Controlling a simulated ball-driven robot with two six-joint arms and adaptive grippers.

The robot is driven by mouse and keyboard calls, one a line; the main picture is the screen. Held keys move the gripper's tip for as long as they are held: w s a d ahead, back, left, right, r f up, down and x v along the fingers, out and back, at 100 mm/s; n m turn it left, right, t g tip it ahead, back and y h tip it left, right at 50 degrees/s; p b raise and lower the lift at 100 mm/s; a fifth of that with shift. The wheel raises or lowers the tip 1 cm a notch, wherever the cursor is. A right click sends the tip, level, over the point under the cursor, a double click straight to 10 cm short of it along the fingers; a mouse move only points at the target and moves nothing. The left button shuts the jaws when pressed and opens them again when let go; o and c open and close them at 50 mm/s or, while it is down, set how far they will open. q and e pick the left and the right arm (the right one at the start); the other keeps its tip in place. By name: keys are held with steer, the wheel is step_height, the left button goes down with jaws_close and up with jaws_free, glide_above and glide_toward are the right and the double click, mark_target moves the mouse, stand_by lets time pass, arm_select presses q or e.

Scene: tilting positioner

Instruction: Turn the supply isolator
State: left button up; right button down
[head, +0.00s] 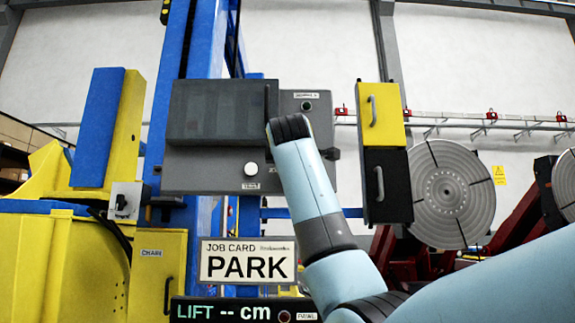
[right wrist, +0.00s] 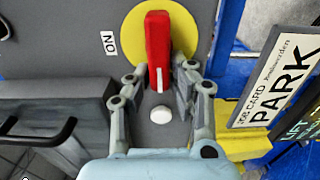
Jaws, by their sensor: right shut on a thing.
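The supply isolator is a red handle (right wrist: 158,40) on a round yellow plate (right wrist: 132,38) in the right wrist view. The handle stands upright in that picture, with a white line on its near end. An ON label (right wrist: 110,43) sits left of the plate. My right gripper (right wrist: 161,70) has one finger on each side of the handle and is shut on it. In the head view my right arm reaches the grey control panel (head: 205,170), and its wrist hides the handle and fingers. My left gripper is not in view.
A white button (head: 251,169) is on the panel, also seen below the handle in the right wrist view (right wrist: 160,114). A grey screen box (head: 215,112) juts out at the panel's upper left. A yellow-and-black cabinet (head: 382,115) with handles is to the right. A PARK job card (head: 248,261) hangs below.

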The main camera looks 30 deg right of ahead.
steer(key=shift+f, duration=0.1)
steer(key=c, duration=1.2)
jaws_free()
steer(key=shift+a, duration=0.1)
steer(key=v, duration=1.2)
